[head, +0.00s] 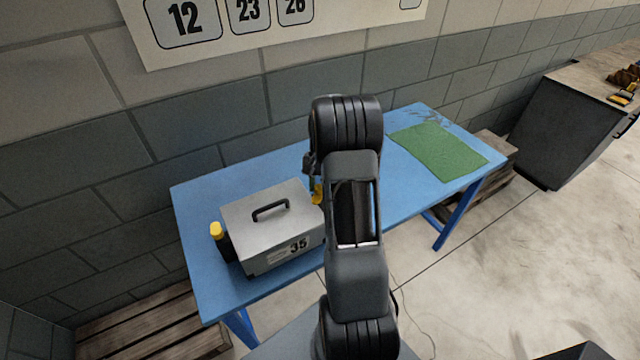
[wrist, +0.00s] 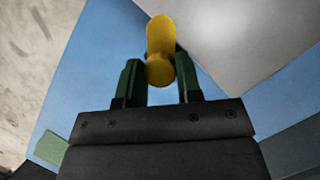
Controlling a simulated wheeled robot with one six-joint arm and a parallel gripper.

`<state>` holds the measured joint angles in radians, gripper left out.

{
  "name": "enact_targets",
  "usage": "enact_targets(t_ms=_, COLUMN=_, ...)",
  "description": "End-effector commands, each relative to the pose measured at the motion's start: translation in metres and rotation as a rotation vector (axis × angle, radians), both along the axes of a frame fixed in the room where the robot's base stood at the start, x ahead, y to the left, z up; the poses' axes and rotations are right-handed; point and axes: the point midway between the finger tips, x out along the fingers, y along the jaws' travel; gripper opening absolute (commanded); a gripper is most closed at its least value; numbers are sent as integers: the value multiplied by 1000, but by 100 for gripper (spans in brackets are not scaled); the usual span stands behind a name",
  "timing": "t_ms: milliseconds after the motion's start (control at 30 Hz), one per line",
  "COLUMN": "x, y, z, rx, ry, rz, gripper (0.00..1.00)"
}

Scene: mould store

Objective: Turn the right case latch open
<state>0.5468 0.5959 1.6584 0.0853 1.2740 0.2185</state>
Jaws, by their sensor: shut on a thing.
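A grey metal case (head: 262,214) with a black top handle and the number 35 stands on the blue table (head: 210,193). The right case latch, a yellow knob (head: 316,191), shows at the case's right side, partly hidden by my arm. In the wrist view my gripper (wrist: 159,76) has its green fingers on either side of the yellow latch (wrist: 160,36), shut on it. The latch's base is hidden. The left latch, also yellow (head: 216,230), stands at the case's left side with a black part below it.
A green mat (head: 438,150) lies on the table's right part, with bare tabletop around it. A block wall stands close behind the table. A dark cabinet (head: 572,128) is at the far right. Wooden pallets (head: 150,325) lie on the floor at the lower left.

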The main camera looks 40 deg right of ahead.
Motion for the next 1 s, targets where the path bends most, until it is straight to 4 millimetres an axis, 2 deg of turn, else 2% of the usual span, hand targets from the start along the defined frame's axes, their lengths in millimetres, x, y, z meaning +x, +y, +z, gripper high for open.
enact_targets(t_ms=600, x=1, y=2, z=0, rx=-1, ry=1, rz=560, gripper=9)
enact_targets(t_ms=1000, x=1, y=3, z=1, rx=-1, ry=-1, rz=780, gripper=9)
